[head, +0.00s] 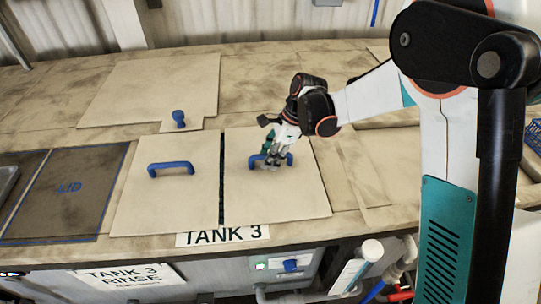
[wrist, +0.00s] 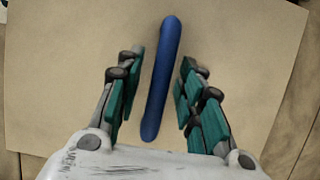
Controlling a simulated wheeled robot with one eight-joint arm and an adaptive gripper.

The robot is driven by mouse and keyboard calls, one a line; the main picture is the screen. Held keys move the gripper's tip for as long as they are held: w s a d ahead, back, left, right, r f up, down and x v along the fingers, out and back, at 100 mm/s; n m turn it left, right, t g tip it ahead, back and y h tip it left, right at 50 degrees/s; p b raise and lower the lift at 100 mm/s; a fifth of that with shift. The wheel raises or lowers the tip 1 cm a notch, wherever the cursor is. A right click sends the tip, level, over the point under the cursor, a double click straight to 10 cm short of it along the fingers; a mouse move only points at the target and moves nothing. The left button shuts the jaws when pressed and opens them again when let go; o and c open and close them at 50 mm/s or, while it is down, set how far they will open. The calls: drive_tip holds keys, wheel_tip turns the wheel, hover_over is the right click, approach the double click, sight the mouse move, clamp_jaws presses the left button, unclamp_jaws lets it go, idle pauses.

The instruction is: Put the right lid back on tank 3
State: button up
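The right lid (head: 285,195) is a flat beige panel with a blue bar handle (head: 289,158). It lies at the tank 3 place, to the right of the left lid (head: 150,205), with a narrow dark gap between them. My gripper (head: 268,163) is at the right lid's handle. In the wrist view my gripper (wrist: 153,95) is open, its teal-padded fingers on either side of the blue handle (wrist: 160,80) with a gap to each side. The lid (wrist: 230,40) fills most of that view. The tank opening itself is hidden under the lids.
A "TANK 3" label (head: 222,235) is on the front edge. The left lid has its own blue handle (head: 171,168). A dark panel with blue edging (head: 65,195) lies at left. A larger beige panel with a blue knob (head: 179,119) lies behind. Pipes (head: 365,265) stand below the front edge.

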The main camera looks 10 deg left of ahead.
drive_tip(key=p+v, duration=0.1)
drive_tip(key=v, duration=1.1)
drive_tip(key=shift+d+r, duration=0.1)
drive_tip(key=shift+d, duration=0.05)
drive_tip(key=s+d+r+n+t+h, duration=0.1)
drive_tip(key=s+d+r+n+t, duration=0.3)
drive_tip(key=s+d, duration=0.45)
drive_tip(key=s+d+r+n+t+h, duration=0.2)
drive_tip(key=s+d+r+n, duration=0.4)
drive_tip(key=d, duration=0.3)
drive_tip(key=s+d+f+n+t+h, duration=0.1)
drive_tip(key=s+d+f+n+t, duration=0.1)
drive_tip(key=s+d+n, duration=0.3)
drive_tip(key=s+d+f, duration=0.1)
drive_tip(key=s, duration=0.2)
drive_tip(key=shift+s, duration=0.2)
drive_tip(key=shift+d+f, duration=0.1)
drive_tip(key=shift+f, duration=0.05)
wheel_tip(320, 180, down, 16)
drive_tip(key=b, duration=1.5)
drive_tip(key=shift+r+b, duration=0.2)
drive_tip(key=shift+b, duration=0.1)
